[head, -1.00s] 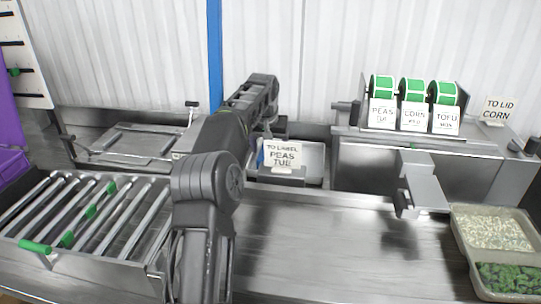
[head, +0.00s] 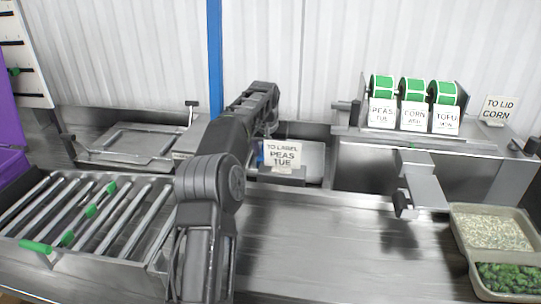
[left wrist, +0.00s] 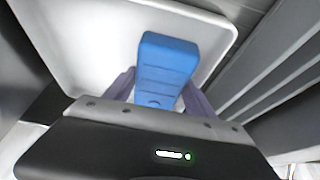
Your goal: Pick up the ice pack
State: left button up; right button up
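The ice pack is a blue block (left wrist: 165,70), seen in the left wrist view inside a white tray (left wrist: 90,40). My left gripper (left wrist: 158,78) has one dark finger on each side of it. The fingers lie very close to its sides, but whether they press on it is not clear. The pack's near end is hidden behind the gripper body. In the head view my left arm reaches to the back bin (head: 312,160); the gripper is hidden there, and only a sliver of blue (head: 260,155) shows beside the sign. My right gripper is not in view.
A sign (head: 282,155) stands in front of the back bin. A roller conveyor (head: 90,220) lies at left. Label rolls (head: 412,90) stand on a raised shelf at right. Trays of grain (head: 492,230) and green food (head: 510,278) sit at far right. The steel counter (head: 310,245) is clear.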

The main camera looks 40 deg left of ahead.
pick_arm(q)
jog(key=c, duration=1.2)
jog(key=shift+o, duration=0.2)
jog(key=shift+r, duration=0.15)
notch_tip(320, 180, up, 10)
jog(key=p, duration=0.3)
